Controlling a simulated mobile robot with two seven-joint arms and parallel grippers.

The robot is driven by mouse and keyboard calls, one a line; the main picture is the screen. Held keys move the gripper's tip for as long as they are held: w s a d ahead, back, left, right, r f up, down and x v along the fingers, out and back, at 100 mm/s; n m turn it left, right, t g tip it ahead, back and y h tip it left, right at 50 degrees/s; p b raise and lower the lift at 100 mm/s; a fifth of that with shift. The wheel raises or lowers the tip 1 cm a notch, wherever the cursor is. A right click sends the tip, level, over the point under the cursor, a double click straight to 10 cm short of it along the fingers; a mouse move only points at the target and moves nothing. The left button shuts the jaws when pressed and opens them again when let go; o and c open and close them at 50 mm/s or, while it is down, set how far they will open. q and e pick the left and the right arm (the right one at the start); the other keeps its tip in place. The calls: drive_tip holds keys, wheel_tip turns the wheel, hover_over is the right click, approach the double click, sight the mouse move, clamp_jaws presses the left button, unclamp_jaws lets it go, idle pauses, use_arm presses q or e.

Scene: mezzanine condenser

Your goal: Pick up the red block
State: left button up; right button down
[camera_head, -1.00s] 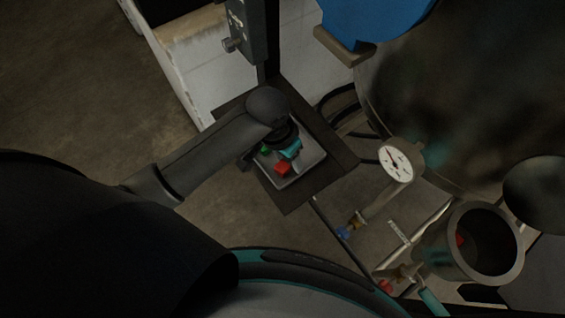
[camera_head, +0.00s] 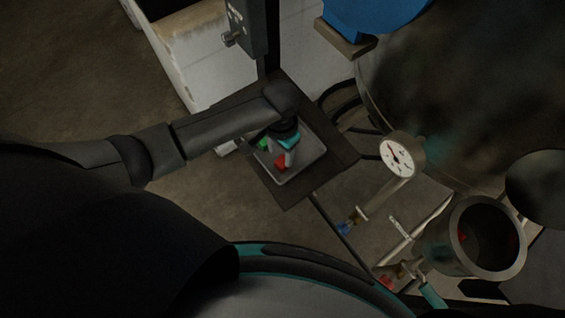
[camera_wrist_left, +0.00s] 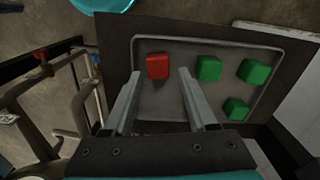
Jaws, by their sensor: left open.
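The red block (camera_wrist_left: 158,66) lies in a shallow grey tray (camera_wrist_left: 222,46) on a dark stand, near the tray's left end in the left wrist view. In the head view the red block (camera_head: 281,161) shows partly, beside my gripper. My left gripper (camera_wrist_left: 155,88) is open and empty. Its fingers point into the tray, and the block shows between and just beyond the two fingertips. In the head view the left gripper (camera_head: 290,158) is over the tray (camera_head: 316,164). My right gripper does not show.
Several green blocks (camera_wrist_left: 209,68) lie in the tray to the right of the red one. A pressure gauge (camera_head: 398,157), a pipe with a blue valve (camera_head: 344,229) and a large dark tank (camera_head: 450,80) stand right of the stand.

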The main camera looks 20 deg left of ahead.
sight(283, 161)
use_arm(q)
drive_tip(key=shift+w+d+f+b, duration=0.15)
drive_tip(key=shift+f+b, duration=0.2)
drive_tip(key=shift+f, duration=1.05)
drive_tip(key=shift+s+d+f+b, duration=0.1)
drive_tip(key=shift+f+b, duration=0.25)
drive_tip(key=shift+f, duration=1)
drive_tip(key=shift+c, duration=0.4)
clamp_jaws()
